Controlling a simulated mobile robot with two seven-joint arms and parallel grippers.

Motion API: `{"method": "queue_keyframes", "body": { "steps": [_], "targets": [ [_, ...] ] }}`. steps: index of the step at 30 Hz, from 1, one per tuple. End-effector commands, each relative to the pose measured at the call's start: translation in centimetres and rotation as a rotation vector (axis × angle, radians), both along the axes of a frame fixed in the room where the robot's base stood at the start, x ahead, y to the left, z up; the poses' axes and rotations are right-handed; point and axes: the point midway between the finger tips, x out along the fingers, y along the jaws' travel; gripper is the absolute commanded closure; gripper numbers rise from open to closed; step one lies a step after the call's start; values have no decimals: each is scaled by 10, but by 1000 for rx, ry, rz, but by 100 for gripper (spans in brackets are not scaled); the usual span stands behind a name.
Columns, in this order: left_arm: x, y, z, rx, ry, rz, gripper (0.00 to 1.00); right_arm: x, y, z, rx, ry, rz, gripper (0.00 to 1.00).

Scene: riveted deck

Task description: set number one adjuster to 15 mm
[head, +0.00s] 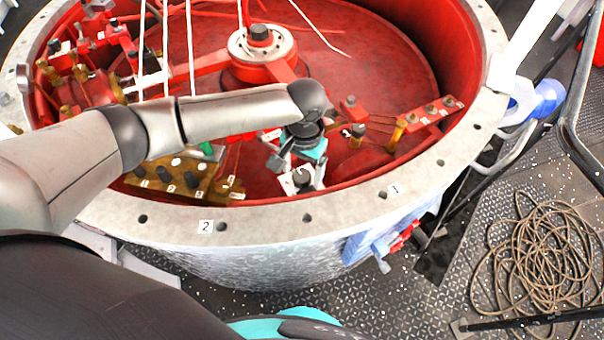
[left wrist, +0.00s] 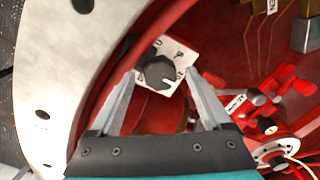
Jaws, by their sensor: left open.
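My left gripper (head: 299,167) reaches down inside the red drum, with its open fingers at a dial. The dial's black knob (left wrist: 158,72) sits on a white marked plate (left wrist: 180,58) between and beyond the open fingertips (left wrist: 160,80) in the left wrist view. No contact with the knob is clear, and its setting is too small to read. In the head view the white plate (head: 289,185) shows partly under the fingers. I cannot tell whether this dial is the number one adjuster. My right gripper is not in view.
The drum's pale metal rim (head: 265,224) carries a 2 label (head: 205,226) and a small label (head: 393,189) further right. A brass block (head: 165,180) lies left of my gripper, and brass posts (head: 396,136) stand right. A coiled rope (head: 540,255) lies on the deck.

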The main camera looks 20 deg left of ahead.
Motion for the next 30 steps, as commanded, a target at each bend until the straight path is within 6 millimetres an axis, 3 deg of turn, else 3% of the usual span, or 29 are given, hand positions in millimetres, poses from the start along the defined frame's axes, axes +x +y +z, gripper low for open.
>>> {"method": "queue_keyframes", "body": {
  "steps": [3, 12, 30],
  "targets": [
    [0, 0, -9, 0, 0, -1, 18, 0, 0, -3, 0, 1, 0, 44],
    [0, 0, -10, 0, 0, -1, 18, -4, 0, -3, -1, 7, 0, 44],
    [0, 0, -10, 0, 0, -1, 85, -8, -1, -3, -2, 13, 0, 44]
  ]
}}
